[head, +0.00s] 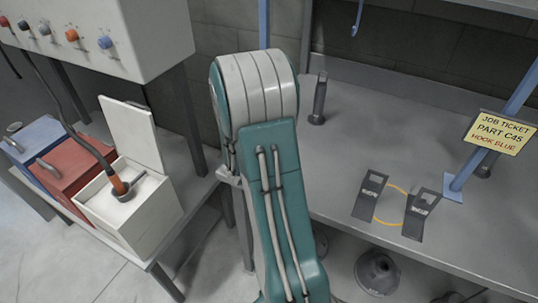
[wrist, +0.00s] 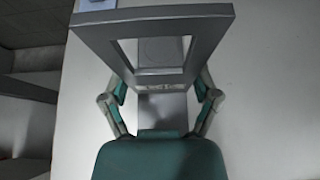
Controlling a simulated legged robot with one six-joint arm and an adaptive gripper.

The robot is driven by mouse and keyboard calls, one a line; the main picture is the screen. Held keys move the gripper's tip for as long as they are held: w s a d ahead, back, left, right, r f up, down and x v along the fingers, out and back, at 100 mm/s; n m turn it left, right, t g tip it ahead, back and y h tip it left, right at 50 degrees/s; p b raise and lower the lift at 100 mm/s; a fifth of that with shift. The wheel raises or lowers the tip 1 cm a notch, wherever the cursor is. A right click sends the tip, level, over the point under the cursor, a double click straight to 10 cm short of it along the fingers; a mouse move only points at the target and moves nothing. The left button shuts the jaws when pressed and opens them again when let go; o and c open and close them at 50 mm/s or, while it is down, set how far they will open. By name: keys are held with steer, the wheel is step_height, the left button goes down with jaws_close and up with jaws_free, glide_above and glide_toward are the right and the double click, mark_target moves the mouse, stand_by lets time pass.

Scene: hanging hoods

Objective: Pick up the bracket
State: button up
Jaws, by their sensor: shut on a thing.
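In the wrist view, my gripper (wrist: 162,92) is shut on a grey bracket (wrist: 155,22), with one finger on each side of its narrow part. The bracket's wide frame with a rectangular window extends beyond the fingertips. In the head view my gripper and the held bracket are hidden behind my teal arm. Two dark grey windowed brackets, a left one (head: 371,193) and a right one (head: 421,212), show on the grey bench, on either side of an orange ring line.
The grey bench (head: 330,150) carries a blue post (head: 490,130) with a job ticket (head: 499,133) reading "PART C45 HOOK BLUE". At left stand an open white box (head: 140,215), a red box (head: 75,170) and a blue box (head: 35,138), below a panel with coloured knobs (head: 72,35).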

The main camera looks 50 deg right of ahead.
steer(key=r, duration=0.3)
steer(key=shift+s, duration=0.2)
steer(key=s+r, duration=0.9)
steer(key=s, duration=0.5)
steer(key=w+a+f+n+t+y, duration=0.3)
steer(key=w+a+n+t, duration=0.3)
steer(key=w+a, duration=1.05)
steer(key=w+a+f+n+t+y, duration=0.1)
steer(key=w+a+n+y, duration=0.1)
steer(key=w+a, duration=0.3)
steer(key=w+a+f+n+t+y, duration=0.1)
steer(key=w+a+f+n+y, duration=0.1)
steer(key=a, duration=1)
steer(key=w+n+y, duration=0.1)
steer(key=w, duration=0.1)
steer(key=shift+w+a, duration=0.35)
steer(key=shift+a, duration=0.05)
